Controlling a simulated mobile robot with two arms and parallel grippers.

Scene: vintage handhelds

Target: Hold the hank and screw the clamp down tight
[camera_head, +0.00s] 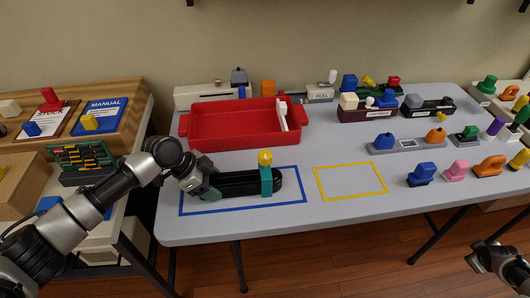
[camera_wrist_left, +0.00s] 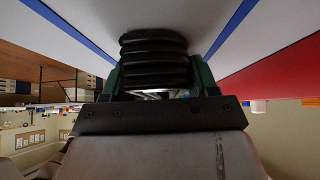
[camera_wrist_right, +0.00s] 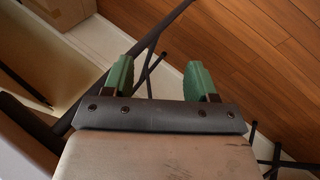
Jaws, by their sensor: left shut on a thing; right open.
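A black hank (camera_head: 238,184) lies inside the blue taped rectangle (camera_head: 242,207) on the table. A teal clamp (camera_head: 266,181) with a yellow knob (camera_head: 264,158) stands upright around the hank's right part. My left gripper (camera_head: 207,190) is shut on the hank's left end. The left wrist view shows the ribbed black hank (camera_wrist_left: 154,60) between the green fingers. My right gripper (camera_wrist_right: 166,80) is open and empty; its view shows floor and table legs beneath. In the head view the right arm is at the lower right, away from the table, its fingertips hard to make out.
A red tray (camera_head: 240,137) with a white piece in it stands behind the hank. A yellow taped rectangle (camera_head: 350,196) to the right is empty. Several coloured blocks and clamps, such as a blue one (camera_head: 421,174), stand at the right. A side table with a manual (camera_head: 100,116) is at the left.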

